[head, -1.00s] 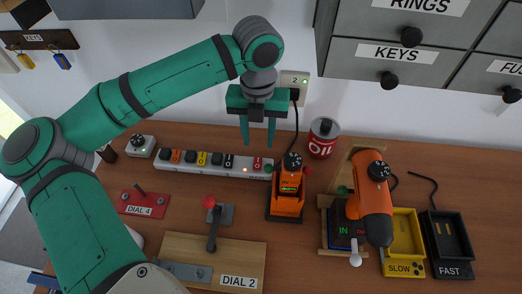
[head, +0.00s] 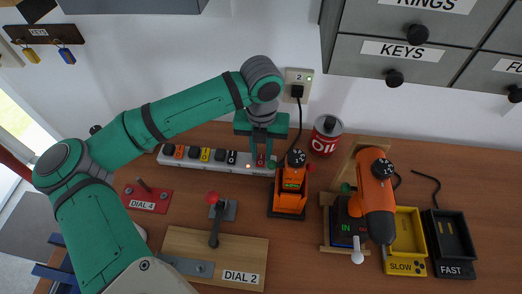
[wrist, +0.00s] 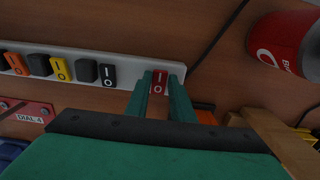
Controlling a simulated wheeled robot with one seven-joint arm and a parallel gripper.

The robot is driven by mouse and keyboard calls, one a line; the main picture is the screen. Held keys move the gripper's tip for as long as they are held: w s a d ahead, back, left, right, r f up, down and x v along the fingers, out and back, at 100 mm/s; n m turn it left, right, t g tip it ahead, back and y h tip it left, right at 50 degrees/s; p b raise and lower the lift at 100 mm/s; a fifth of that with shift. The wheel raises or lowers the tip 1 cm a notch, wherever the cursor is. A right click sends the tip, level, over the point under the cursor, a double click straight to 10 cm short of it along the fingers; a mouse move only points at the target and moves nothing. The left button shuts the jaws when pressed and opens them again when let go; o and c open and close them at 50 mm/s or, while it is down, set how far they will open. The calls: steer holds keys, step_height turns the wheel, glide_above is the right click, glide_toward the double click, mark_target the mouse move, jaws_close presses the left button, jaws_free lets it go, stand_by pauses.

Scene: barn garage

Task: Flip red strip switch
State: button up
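The white power strip (head: 215,161) lies on the wooden bench with a row of coloured rocker switches. The red strip switch (wrist: 159,82), marked I and O, is at its right end. It also shows in the head view (head: 261,160), partly hidden by my gripper. My gripper (wrist: 160,80) points at the strip, its two green fingers apart, one on each side of the red switch. Whether a fingertip touches the switch I cannot tell. It holds nothing that I can see.
An orange device (head: 290,191) with a black cord stands just right of the strip's end. A red oil can (head: 325,134) stands behind it. An orange drill (head: 376,197) is farther right. A red-knobbed lever (head: 213,210) stands in front of the strip.

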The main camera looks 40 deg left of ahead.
jaws_close()
steer(key=shift+w+a+f+g+h, duration=0.15)
steer(key=shift+g+h, duration=0.15)
steer(key=shift+g, duration=0.2)
steer(key=shift+w+a+r+g+h, duration=0.15)
steer(key=shift+g+h, duration=0.15)
steer(key=shift+g, duration=0.2)
steer(key=shift+f, duration=0.1)
steer(key=o, duration=0.6)
jaws_free()
steer(key=v, duration=1)
steer(key=shift+w+r, duration=0.15)
steer(key=shift+r, duration=0.25)
